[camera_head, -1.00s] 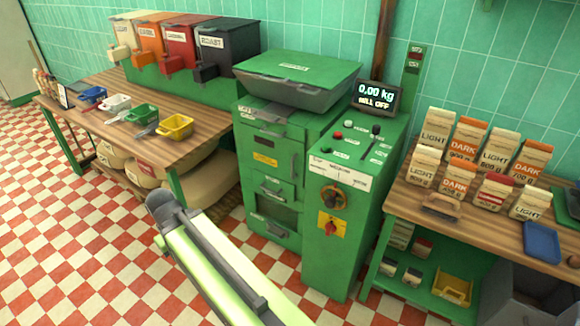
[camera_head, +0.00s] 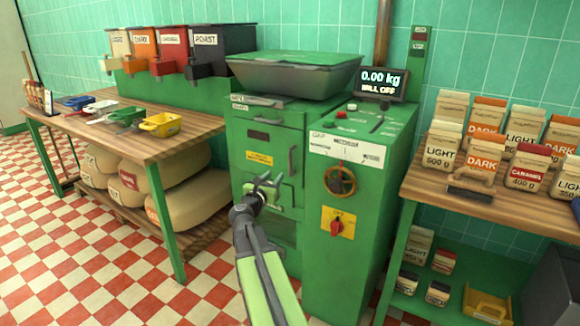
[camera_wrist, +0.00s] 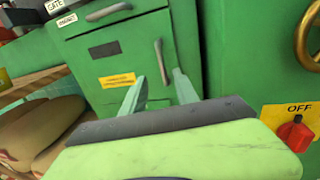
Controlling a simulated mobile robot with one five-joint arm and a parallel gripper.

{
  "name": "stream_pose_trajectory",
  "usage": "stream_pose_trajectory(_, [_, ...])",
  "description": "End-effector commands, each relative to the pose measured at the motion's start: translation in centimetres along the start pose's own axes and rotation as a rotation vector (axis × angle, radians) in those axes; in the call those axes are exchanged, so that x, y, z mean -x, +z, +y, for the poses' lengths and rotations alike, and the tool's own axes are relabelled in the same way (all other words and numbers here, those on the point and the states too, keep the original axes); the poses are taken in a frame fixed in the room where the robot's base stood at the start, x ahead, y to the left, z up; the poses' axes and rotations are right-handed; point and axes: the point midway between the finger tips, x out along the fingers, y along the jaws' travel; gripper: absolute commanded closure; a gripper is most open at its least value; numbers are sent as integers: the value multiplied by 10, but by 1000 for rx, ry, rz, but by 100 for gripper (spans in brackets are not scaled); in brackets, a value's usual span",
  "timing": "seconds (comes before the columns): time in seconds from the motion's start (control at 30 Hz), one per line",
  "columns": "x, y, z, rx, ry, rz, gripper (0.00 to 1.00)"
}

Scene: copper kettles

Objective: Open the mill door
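The green mill (camera_head: 345,235) stands in the middle of the head view; its display reads "0.00 kg MILL OFF". The mill door (camera_head: 268,145) is the green front panel with a yellow label, and it looks closed. Its grey upright handle (camera_head: 292,160) is at the panel's right side. In the wrist view the door (camera_wrist: 130,60) fills the middle, and the handle (camera_wrist: 162,62) appears between my two fingers. My gripper (camera_head: 266,181) is open and empty, in front of the mill just below the door label. The fingers (camera_wrist: 160,78) look short of the handle; contact is not visible.
A right-hand table (camera_head: 450,190) holds several labelled bags. A brass handwheel (camera_head: 340,181) and red switch (camera_head: 337,228) are right of the door. The checkered floor (camera_head: 90,260) is open at left.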

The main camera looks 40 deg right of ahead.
Motion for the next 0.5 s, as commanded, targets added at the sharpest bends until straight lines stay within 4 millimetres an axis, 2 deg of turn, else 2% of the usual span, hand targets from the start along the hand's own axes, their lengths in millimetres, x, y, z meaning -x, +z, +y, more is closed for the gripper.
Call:
stream_pose_trajectory(0.17, [-26, 1, 1, -3, -3, 1, 64])
stream_pose_trajectory(0.5, [-112, 0, 2, -6, -2, 2, 64])
